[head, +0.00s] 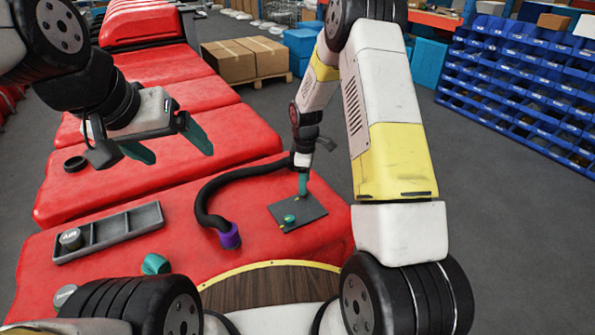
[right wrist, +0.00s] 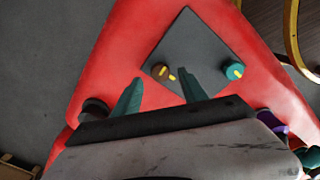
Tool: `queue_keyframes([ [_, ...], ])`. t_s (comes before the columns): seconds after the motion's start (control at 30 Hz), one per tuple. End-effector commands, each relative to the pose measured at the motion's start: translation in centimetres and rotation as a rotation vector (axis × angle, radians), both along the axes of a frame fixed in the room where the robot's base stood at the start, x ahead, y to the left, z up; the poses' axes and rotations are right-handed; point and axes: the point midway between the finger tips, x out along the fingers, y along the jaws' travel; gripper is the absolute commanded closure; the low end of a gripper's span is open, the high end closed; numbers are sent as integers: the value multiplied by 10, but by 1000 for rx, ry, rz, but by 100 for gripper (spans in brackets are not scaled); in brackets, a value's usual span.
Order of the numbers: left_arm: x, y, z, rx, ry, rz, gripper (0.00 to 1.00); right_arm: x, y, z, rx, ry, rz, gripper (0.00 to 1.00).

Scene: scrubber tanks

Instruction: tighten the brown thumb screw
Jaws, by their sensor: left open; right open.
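The brown thumb screw (right wrist: 160,71) stands on a dark grey square plate (right wrist: 198,42) and has a yellow mark on top. A teal screw (right wrist: 235,71) with a yellow mark stands at another corner of the plate. My right gripper (right wrist: 161,80) is open; in the right wrist view the brown screw shows between its teal fingertips, nearer the right one. Whether they touch it I cannot tell. In the head view my right gripper (head: 303,185) is above the far part of the plate (head: 312,209) and mostly hides the brown screw. My left gripper (head: 170,145) is open and empty, at the left.
A black hose with a purple end (head: 229,237) lies left of the plate. A grey compartment tray (head: 122,228) holds a silver cap (head: 71,239). A teal cap (head: 155,264) and a black ring (head: 75,163) lie on the red surface. Blue bins (head: 520,85) stand far right.

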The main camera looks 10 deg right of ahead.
Motion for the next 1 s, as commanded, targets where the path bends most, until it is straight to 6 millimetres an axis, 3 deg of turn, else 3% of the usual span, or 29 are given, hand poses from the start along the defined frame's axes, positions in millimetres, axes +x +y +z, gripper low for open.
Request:
queue_keyframes([
  [0.2, 0, 0, 0, 0, 0, 0, 13, 0, 0, -23, 0, 0, -1, 50],
  [0.5, 0, 0, 0, 0, 0, 0, 13, 0, 0, -27, 1, -1, -1, 50],
  [0.53, 0, 0, 0, 0, 0, 0, 13, 0, 0, -27, 1, -1, -1, 52],
  [0.77, 0, 0, 0, 0, 0, 0, 13, 0, 0, -27, 1, -1, -1, 97],
  [1.0, 0, 0, 0, 0, 0, 0, 13, 1, 0, -26, 0, -2, -9, 100],
])
